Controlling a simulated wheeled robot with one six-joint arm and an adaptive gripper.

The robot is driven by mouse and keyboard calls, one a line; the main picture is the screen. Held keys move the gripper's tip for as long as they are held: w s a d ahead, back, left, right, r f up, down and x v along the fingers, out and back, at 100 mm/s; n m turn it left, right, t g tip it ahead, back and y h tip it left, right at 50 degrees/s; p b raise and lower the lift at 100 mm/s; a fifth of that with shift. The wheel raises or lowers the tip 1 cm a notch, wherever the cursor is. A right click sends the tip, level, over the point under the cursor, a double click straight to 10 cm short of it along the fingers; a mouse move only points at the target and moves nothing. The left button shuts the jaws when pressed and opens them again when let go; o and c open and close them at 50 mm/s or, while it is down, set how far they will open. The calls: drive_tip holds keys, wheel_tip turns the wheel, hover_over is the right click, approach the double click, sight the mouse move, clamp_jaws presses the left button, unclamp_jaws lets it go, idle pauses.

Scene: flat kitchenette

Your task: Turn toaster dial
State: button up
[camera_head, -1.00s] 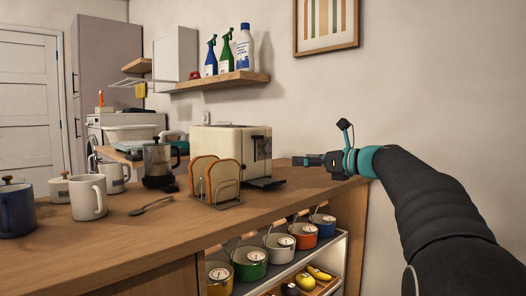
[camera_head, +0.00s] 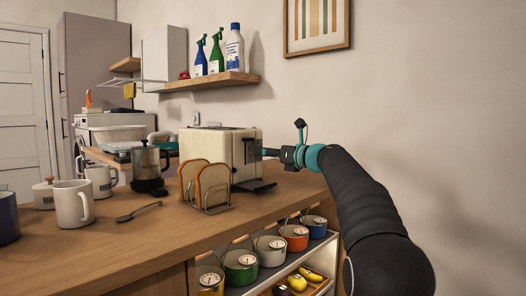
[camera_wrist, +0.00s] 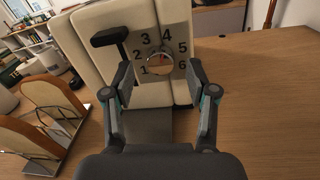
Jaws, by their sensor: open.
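The cream toaster (camera_head: 222,152) stands on the wooden counter. In the wrist view its control face shows a round dial (camera_wrist: 160,63) ringed by the numbers 1 to 6 on a grey plate, with a black lever (camera_wrist: 110,37) to its left. The toaster also fills the top of the wrist view (camera_wrist: 88,40). My gripper (camera_wrist: 158,88) is open and empty, its two fingers spread on either side of the dial in the picture. I cannot tell whether they touch the toaster. In the head view my gripper (camera_head: 272,153) is at the toaster's right end, and the dial is not clearly visible.
A toast rack (camera_head: 216,205) with bread slices stands before the toaster. A kettle (camera_head: 147,162), white mugs (camera_head: 73,204) and a spoon (camera_head: 138,212) are to the left. Several coloured pots (camera_head: 240,266) sit on the shelf below. Counter right of the toaster is clear (camera_wrist: 260,90).

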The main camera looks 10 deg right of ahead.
drive_tip(key=shift+x, duration=0.8)
drive_tip(key=shift+c, duration=0.2)
clamp_jaws()
